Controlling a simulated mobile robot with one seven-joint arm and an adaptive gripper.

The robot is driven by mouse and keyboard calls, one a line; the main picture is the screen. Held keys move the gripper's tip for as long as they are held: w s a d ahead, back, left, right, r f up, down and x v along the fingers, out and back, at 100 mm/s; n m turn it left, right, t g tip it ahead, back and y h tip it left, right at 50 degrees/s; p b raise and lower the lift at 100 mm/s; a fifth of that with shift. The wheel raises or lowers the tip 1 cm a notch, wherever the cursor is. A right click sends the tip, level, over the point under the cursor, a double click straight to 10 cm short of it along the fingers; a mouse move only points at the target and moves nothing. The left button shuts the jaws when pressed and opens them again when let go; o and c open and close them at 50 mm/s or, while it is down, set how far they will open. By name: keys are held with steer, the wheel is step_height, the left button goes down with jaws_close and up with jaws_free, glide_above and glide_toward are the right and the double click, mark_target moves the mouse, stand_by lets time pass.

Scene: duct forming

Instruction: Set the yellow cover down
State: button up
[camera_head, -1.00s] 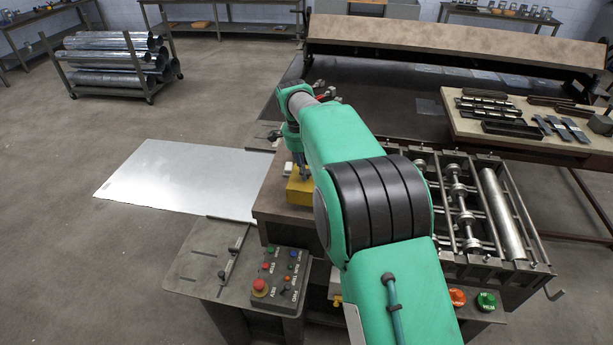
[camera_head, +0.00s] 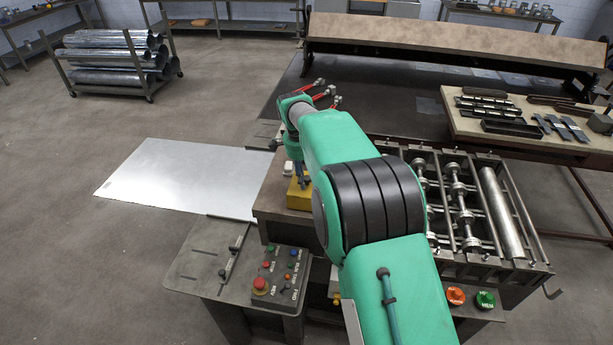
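I also cannot tell whether the cover rests on the surface.
A metal sheet (camera_head: 180,178) extends left from the machine. A control panel (camera_head: 279,274) with buttons stands in front. Exposed rollers (camera_head: 460,205) lie to the right. A bench with tools (camera_head: 462,127) is at the back right.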

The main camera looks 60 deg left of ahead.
step_height(320, 180, up, 12)
steer(key=s+b, duration=0.1)
steer(key=s, duration=0.1)
steer(key=shift+b, duration=0.4)
steer(key=shift+w, duration=0.1)
stand_by(1.1)
